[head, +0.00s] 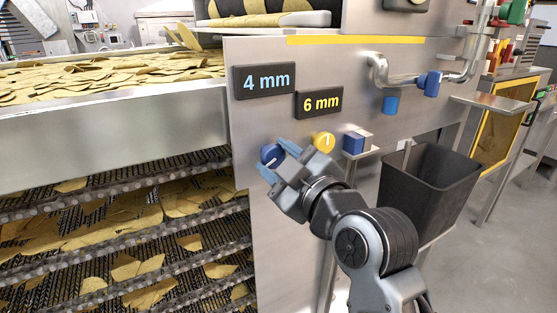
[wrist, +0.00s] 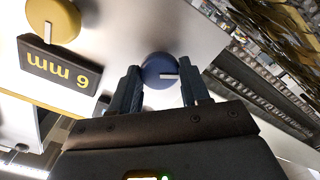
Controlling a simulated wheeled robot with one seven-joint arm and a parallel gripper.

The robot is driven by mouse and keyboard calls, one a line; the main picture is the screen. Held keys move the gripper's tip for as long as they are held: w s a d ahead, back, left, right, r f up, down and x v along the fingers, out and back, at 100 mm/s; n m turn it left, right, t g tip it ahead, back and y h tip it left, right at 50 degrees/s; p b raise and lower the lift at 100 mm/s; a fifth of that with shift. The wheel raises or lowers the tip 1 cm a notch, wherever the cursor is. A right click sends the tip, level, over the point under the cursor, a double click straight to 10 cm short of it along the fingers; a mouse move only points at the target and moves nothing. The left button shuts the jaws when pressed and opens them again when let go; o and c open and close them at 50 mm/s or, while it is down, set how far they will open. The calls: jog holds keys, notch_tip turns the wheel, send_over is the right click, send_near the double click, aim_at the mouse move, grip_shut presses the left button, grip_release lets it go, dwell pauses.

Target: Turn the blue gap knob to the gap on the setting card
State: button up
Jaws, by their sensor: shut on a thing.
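The blue gap knob (head: 269,152) is on the steel machine panel, left of a yellow knob (head: 323,141). My gripper (head: 273,163) is shut on the blue knob. In the wrist view my gripper's two fingers (wrist: 160,84) stand on either side of the blue knob (wrist: 153,66). Its white pointer mark points to the right in that picture. In the head view the fingers partly hide the knob, and I cannot read its pointer there. A black card (head: 264,81) above it reads "4 mm" in blue. Another card (head: 320,102) reads "6 mm" in yellow.
A blue block (head: 353,143) sits on a small ledge right of the yellow knob. A dark bin (head: 428,185) stands farther right. A bent metal pipe (head: 400,80) with blue fittings is above. Conveyor racks of chips (head: 120,235) lie left of the panel.

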jog(key=shift+c, duration=0.5)
jog(key=shift+m, duration=0.3)
